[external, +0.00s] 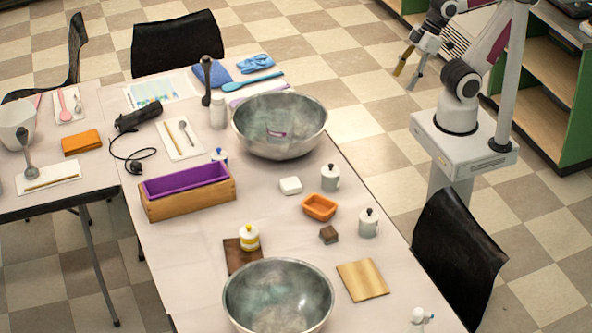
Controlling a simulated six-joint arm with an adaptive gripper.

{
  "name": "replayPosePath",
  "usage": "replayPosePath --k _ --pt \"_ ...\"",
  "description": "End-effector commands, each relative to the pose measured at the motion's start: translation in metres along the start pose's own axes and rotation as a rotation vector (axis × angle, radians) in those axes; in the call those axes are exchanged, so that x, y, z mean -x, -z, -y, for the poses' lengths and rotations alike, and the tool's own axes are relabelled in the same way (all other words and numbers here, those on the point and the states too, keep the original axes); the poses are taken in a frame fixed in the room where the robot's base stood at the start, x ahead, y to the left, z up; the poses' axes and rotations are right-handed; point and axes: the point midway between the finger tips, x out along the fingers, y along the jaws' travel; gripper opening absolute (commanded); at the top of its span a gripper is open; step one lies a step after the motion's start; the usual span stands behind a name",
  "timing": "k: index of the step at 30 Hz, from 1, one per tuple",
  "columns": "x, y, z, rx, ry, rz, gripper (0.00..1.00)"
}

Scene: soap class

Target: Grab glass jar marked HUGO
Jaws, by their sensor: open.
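A pale grey jar (330,179) is at the right of the table, and a similar pale jar (368,224) is nearer the right edge. A yellow-and-white jar (249,239) stands on a dark brown board. A blue-and-white jar (219,158) is partly hidden behind the wooden box. No marking is legible, so I cannot tell which one says HUGO. My gripper (408,77) is open and empty, raised at the upper right, beyond the table's right edge and apart from every jar.
Large metal bowls stand at the back (281,124) and front (278,299). A wooden box with purple lining (187,190) is at left. An orange dish (319,207), white soap (290,185), brown block (329,234) and wooden board (363,280) lie near the pale jars. A black chair (457,255) stands at right.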

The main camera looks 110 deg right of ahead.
Motion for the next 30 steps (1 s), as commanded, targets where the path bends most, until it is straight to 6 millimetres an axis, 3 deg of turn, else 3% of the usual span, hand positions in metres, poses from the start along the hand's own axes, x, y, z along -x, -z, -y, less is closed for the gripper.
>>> replayPosePath --k 11,12,22,30 --pt "0.0 0.0 0.0 0.0 0.0 0.0 0.54" --pt "0.0 0.0 0.0 0.0 0.0 0.0 0.6" --pt "-0.001 0.001 0.0 0.002 -0.002 -0.001 0.6" --pt "-0.016 0.018 -0.008 0.034 -0.03 -0.015 0.6"
